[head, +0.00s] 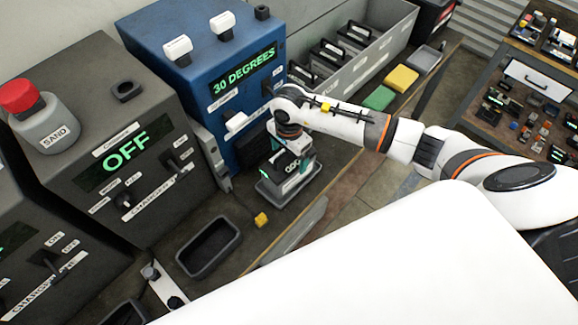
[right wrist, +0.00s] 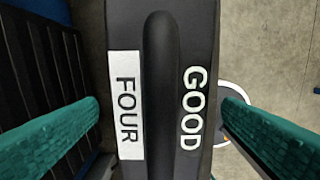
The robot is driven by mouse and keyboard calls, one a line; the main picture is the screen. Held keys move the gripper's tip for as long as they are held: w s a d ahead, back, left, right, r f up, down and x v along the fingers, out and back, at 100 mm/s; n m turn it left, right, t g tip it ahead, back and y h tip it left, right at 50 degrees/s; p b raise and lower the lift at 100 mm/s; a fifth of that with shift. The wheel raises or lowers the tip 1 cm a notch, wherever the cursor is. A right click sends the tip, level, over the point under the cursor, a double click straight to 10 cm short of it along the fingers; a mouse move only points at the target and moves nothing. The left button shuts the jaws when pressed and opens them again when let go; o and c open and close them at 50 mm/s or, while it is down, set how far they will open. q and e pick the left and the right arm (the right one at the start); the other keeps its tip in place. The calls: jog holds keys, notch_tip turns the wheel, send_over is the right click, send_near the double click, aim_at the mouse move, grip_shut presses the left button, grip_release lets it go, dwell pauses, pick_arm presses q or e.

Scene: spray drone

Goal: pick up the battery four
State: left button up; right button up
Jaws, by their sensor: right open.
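Battery four (right wrist: 165,90) fills the middle of the right wrist view. It is a dark block with a raised ridge, a white "FOUR" label and the word "GOOD". In the head view the battery (head: 283,166) is partly hidden under my right gripper (head: 293,170), above a small grey tray (head: 272,196). My right gripper is open, pointing down over the battery. In the right wrist view its teal fingers (right wrist: 160,130) stand on either side, with visible gaps between them and the battery. My left gripper is not in view.
A blue machine (head: 205,60) reading "30 DEGREES" stands just behind my right gripper. A grey charger (head: 95,180) reading "OFF" stands to the left. A grey divided bin (head: 365,70) stands behind.

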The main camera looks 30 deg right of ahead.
grip_shut()
jog(key=shift+w+r, duration=0.2)
dwell(0.3)
